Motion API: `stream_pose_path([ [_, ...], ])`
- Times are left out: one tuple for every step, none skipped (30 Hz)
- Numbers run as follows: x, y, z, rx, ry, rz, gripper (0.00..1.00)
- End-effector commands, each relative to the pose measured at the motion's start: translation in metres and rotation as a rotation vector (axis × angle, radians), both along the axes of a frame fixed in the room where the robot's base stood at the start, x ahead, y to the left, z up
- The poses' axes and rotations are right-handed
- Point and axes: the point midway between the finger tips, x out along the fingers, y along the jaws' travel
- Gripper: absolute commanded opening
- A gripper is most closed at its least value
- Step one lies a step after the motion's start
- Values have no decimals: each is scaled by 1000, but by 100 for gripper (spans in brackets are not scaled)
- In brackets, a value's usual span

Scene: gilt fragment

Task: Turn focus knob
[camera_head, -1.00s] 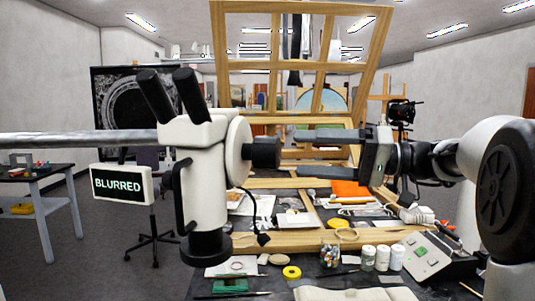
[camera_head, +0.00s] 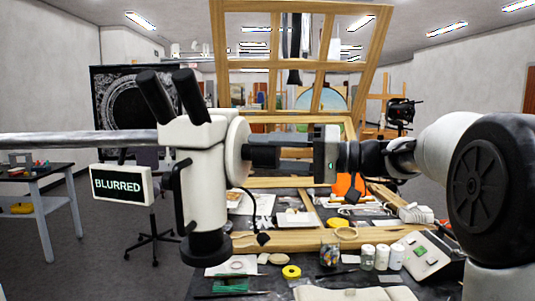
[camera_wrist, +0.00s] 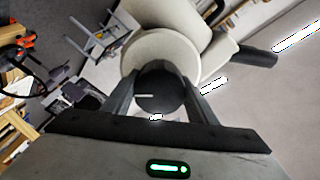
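The microscope (camera_head: 200,175) is white with black eyepieces. Its black focus knob (camera_head: 264,153) sticks out to the right from a round white collar (camera_head: 238,152). My gripper (camera_head: 262,155) has come in from the right with its fingers at the knob. In the wrist view, the dark round face of the knob (camera_wrist: 160,90) lies between my two fingers, one on each side. They look very close to its rim; whether they press on it cannot be told. A small display (camera_head: 120,185) on the left reads "BLURRED".
A dark monitor (camera_head: 135,110) shows a grey ring pattern behind the microscope. A wooden frame (camera_head: 300,60) rises behind the bench. White jars (camera_head: 382,257), a glass of beads (camera_head: 330,252), yellow tape (camera_head: 291,272) and a control box (camera_head: 425,255) stand below my arm.

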Motion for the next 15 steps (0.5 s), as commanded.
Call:
stream_pose_path([
  [0, 0, 0, 0, 0, 0, 42],
  [0, 0, 0, 0, 0, 0, 37],
  [0, 0, 0, 0, 0, 0, 31],
  [0, 0, 0, 0, 0, 0, 30],
  [0, 0, 0, 0, 0, 0, 30],
  [0, 0, 0, 1, 2, 0, 30],
  [0, 0, 0, 1, 3, 0, 30],
  [0, 0, 0, 2, 6, 0, 30],
  [0, 0, 0, 3, 12, -1, 30],
  [0, 0, 1, 5, 18, -1, 30],
  [0, 0, 1, 7, 26, -1, 30],
  [0, 0, 1, 11, 40, -1, 30],
  [0, 0, 1, 14, 51, -1, 30],
  [0, 0, 1, 17, 65, 0, 30],
  [0, 0, 1, 23, 86, 0, 30],
])
